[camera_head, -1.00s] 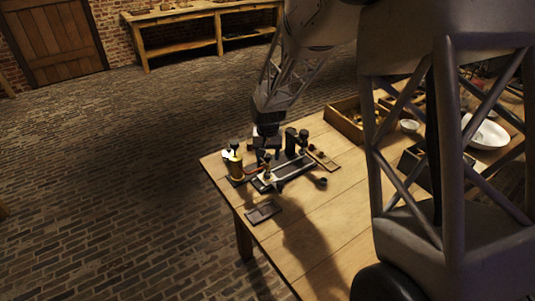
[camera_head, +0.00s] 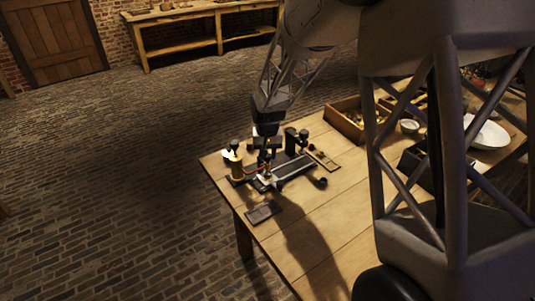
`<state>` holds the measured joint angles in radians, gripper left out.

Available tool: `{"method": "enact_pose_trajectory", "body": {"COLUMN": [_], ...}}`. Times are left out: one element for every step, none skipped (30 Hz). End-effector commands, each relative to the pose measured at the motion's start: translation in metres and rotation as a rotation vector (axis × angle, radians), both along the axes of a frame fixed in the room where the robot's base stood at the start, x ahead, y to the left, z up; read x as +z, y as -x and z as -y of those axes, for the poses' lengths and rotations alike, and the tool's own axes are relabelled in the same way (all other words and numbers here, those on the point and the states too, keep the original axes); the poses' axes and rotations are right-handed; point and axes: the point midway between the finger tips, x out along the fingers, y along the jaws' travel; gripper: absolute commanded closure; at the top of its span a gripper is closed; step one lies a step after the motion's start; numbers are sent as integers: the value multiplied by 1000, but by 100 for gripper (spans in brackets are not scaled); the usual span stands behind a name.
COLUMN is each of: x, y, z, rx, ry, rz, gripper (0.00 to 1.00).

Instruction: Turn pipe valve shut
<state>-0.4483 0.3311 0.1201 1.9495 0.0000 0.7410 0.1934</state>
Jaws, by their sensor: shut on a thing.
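A small apparatus with dark and metallic parts (camera_head: 292,169) stands near the left corner of the wooden table. A brass-coloured cylinder with a dark top (camera_head: 235,165) is at its left end. My gripper (camera_head: 267,152) reaches down from above into the middle of this apparatus, just right of the cylinder. Its jaws are closed on a small part there, which looks like the valve handle. The fingers and the handle are tiny and dark, so the valve's angle cannot be told.
Dark posts with round knobs (camera_head: 303,138) stand close behind and right of my gripper. The table's front middle is clear.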

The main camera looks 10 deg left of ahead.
Motion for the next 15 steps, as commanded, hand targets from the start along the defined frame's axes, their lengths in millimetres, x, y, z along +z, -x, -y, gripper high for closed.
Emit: {"method": "enact_pose_trajectory", "body": {"x": [1,1,1,0,0,0,0,1,1,1,1,1,0,0,1], "y": [0,0,0,0,0,0,0,0,0,0,0,0,0,0,0], "z": [0,0,0,0,0,0,0,0,0,0,0,0,0,0,0], "rx": [20,33,55,71,91,117,138,161,193,218,244,280,307,335,373], "ry": [0,0,0,0,0,0,0,0,0,0,0,0,0,0,0], "rz": [1,1,1,1,0,0,1,1,1,1,1,1,1,1,1], "gripper": [94,94,94,94,94,94,94,94,94,94,94,94,94,94,94]}}
